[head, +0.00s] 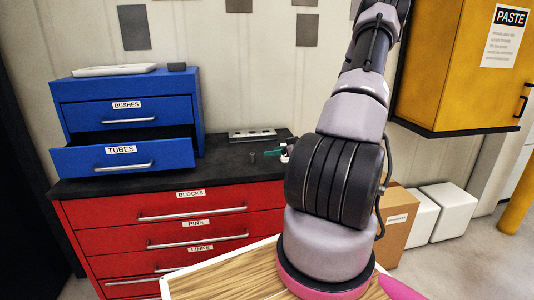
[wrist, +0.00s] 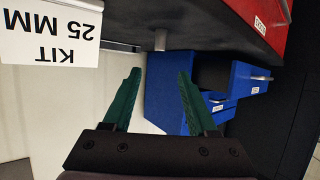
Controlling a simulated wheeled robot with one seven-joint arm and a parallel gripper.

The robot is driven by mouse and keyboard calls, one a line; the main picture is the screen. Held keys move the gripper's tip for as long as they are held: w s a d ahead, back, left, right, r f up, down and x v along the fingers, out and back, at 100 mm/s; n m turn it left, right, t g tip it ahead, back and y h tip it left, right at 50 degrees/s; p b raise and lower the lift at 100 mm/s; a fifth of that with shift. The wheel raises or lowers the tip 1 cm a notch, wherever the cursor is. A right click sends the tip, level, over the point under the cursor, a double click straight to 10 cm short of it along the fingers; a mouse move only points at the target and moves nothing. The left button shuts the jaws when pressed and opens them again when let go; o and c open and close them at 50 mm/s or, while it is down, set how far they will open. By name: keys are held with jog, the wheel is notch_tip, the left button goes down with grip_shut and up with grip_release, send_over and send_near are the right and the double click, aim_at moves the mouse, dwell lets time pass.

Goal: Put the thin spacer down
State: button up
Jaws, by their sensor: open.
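A small grey cylinder, which looks like the thin spacer (head: 252,156), stands upright on the black top of the red cabinet. In the wrist view, which is upside down, the cylinder (wrist: 160,39) shows beyond my fingertips, apart from them. My gripper (head: 285,151) is at the right end of the black top, partly hidden by my arm. Its green fingers are spread with nothing between them in the wrist view (wrist: 160,78).
A metal plate with holes (head: 253,135) lies behind on the black top (head: 225,160). A blue drawer unit (head: 125,115) stands left, its TUBES drawer (head: 123,155) pulled out. A white KIT 25 MM label (wrist: 52,35) shows in the wrist view. A yellow cabinet (head: 450,70) hangs right.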

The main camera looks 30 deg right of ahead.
jog(key=shift+s+d+r, duration=0.1)
jog(key=shift+s+r, duration=0.1)
jog(key=s+a+r+m+g+h, duration=0.2)
jog(key=r+h, duration=0.2)
jog(key=r, duration=0.6)
jog(key=s+a+r+m+g+h, duration=0.2)
jog(key=r+h, duration=0.1)
jog(key=r, duration=0.8)
jog(key=s+a+r+m+y, duration=0.1)
jog(key=s+a+r, duration=0.3)
jog(key=s+a, duration=0.2)
jog(key=s+a+r+m+g+y, duration=0.1)
jog(key=s+a+r, duration=0.3)
jog(key=s, duration=0.4)
jog(key=s+a+r+m+y, duration=0.2)
jog(key=s+a+r, duration=0.2)
jog(key=s+a, duration=0.3)
jog(key=shift+a+g+y, duration=0.3)
jog(key=shift+a, duration=0.05)
